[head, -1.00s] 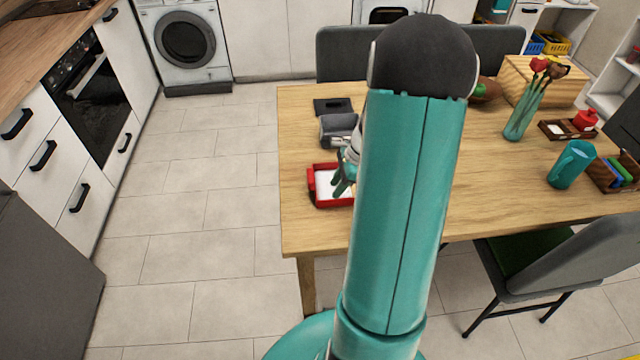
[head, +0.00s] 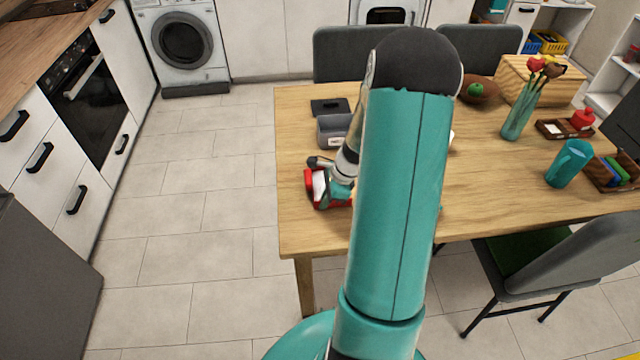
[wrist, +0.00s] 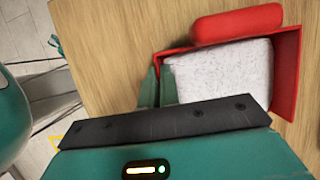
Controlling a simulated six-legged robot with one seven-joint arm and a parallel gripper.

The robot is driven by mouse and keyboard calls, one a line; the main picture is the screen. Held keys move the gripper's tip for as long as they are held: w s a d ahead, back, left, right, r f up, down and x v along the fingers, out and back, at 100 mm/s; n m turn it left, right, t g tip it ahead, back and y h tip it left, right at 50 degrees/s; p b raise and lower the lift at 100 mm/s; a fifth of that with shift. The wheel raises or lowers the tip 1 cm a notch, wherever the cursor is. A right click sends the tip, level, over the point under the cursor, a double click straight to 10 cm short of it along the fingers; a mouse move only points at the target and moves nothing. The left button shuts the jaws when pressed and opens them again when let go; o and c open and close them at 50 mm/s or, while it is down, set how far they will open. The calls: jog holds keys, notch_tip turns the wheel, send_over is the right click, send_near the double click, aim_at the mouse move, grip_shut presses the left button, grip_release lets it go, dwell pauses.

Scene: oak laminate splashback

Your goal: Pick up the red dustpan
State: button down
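The red dustpan (wrist: 287,75) lies on the wooden table near its left edge. It has a pale speckled inside and a rounded red part along its far side in the wrist view. In the head view the dustpan (head: 310,182) is partly covered by my gripper (head: 337,195). In the wrist view the two teal fingers of my gripper (wrist: 159,85) are close together at the dustpan's left side wall, one on each side of it. They look shut on that thin wall, which is mostly hidden between them. I see no clear lift off the table.
A grey open box (head: 331,131) and a dark flat item (head: 330,106) lie just behind the dustpan on the table (head: 300,235). My arm hides the table's middle.

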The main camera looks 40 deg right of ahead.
jog(key=shift+r, duration=0.15)
jog(key=shift+r, duration=0.6)
jog(key=s+a+r, duration=0.4)
jog(key=s+r, duration=0.7)
jog(key=s, duration=0.2)
jog(key=shift+s+r, duration=0.3)
